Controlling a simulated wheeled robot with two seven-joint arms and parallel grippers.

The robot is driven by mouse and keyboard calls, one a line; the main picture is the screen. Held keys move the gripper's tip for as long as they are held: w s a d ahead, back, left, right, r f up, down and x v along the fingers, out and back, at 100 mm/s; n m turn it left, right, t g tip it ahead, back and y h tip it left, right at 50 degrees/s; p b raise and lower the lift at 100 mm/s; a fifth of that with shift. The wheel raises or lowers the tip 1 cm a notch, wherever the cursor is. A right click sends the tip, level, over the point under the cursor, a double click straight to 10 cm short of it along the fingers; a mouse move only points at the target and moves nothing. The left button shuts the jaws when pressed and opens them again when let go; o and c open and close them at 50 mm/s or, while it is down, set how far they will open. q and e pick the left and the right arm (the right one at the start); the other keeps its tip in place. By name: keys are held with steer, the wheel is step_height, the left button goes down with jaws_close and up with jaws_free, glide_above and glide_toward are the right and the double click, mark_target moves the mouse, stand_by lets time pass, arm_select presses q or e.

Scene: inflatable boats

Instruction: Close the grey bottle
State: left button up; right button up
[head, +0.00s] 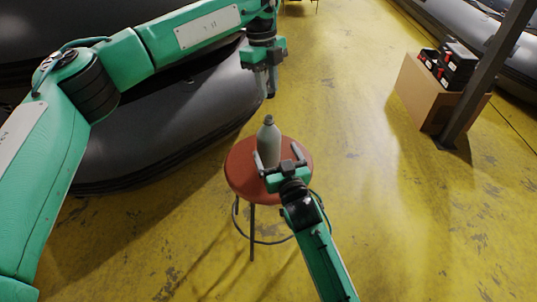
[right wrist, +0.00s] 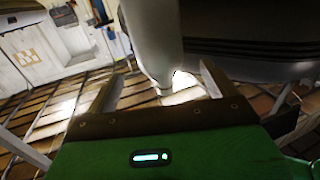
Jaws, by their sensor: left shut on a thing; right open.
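The grey bottle (head: 268,148) stands upright on a round red stool (head: 240,172) in the head view. Its narrow top is free, with nothing touching it. My right gripper (head: 278,159) is open at the bottle's near side, one finger on each side of it. The right wrist view shows the bottle (right wrist: 152,40) between the open fingers (right wrist: 160,90), with gaps on both sides. My left gripper (head: 266,88) points down above and beyond the bottle, apart from it. It is shut on a small dark thing, perhaps the cap, mostly hidden by the fingers.
A large dark inflatable boat (head: 150,140) lies behind and left of the stool. A cardboard box (head: 425,95) with black and red items stands at the right by a dark post (head: 490,70). The yellow floor (head: 350,120) around the stool is clear.

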mark_target(268, 136)
steer(key=x, duration=0.8)
steer(key=c, duration=1.5)
arm_select(q)
steer(key=shift+f, duration=2.45)
arm_select(e)
steer(key=shift+o, duration=0.2)
arm_select(q)
steer(key=shift+f, duration=0.15)
steer(key=shift+f, duration=0.75)
steer(key=shift+f, duration=0.6)
